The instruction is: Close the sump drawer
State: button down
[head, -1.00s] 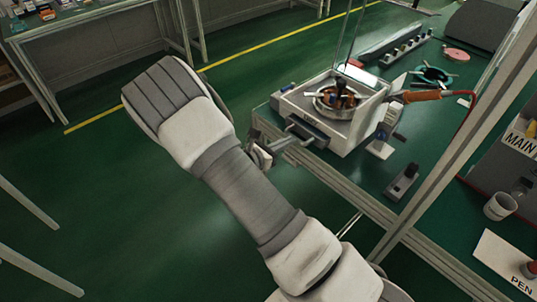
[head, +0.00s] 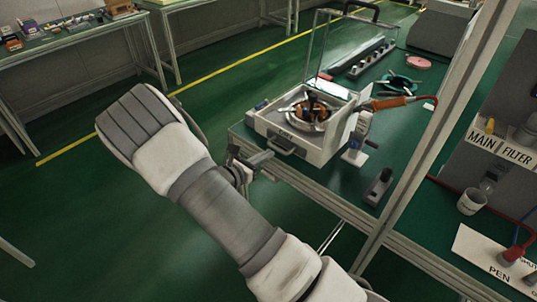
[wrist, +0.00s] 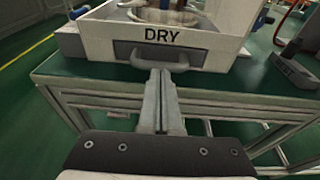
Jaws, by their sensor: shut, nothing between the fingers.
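The sump drawer (head: 284,145) is a grey front with a bar handle, low in the white lapping machine (head: 318,150). In the wrist view the drawer front (wrist: 125,50) sits under the word DRY and looks about flush with the housing. Its handle (wrist: 163,65) stands out toward me. My gripper (head: 262,158) is shut and empty in front of the drawer, at bench-edge height. In the wrist view my gripper (wrist: 160,75) points straight at the handle's middle; I cannot tell whether it touches.
The green bench (head: 350,185) has a metal frame edge below the drawer. A small dark block (head: 379,187) and an orange-handled tool (head: 390,102) lie to the right. A slanted post (head: 435,135) crosses on the right. The floor on the left is clear.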

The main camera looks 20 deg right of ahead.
jog(key=p+v, duration=0.1)
jog(key=v, duration=1.1)
jog(key=shift+f, duration=0.15)
jog(key=s+d+r+m+g+y+p, duration=0.2)
jog(key=s+d+r+m+g, duration=0.25)
jog(key=r+m, duration=0.3)
jog(key=s+d+r+m+g+y+p, duration=0.35)
jog(key=s+r+m, duration=0.25)
jog(key=r, duration=0.3)
jog(key=s+a+r+m+t+y+p, duration=0.1)
jog(key=s+r+m+t+y+p, duration=0.1)
jog(key=s+r+m, duration=0.3)
jog(key=s+a+r+m+t+y+p, duration=0.1)
jog(key=s+r+m+y, duration=0.4)
jog(key=r, duration=0.7)
jog(key=s+m+t+p, duration=0.1)
jog(key=s+t, duration=0.1)
jog(key=shift+s+a+r, duration=0.25)
jog(key=shift+s+a, duration=0.1)
jog(key=shift+s, duration=0.05)
jog(key=shift+y, duration=0.25)
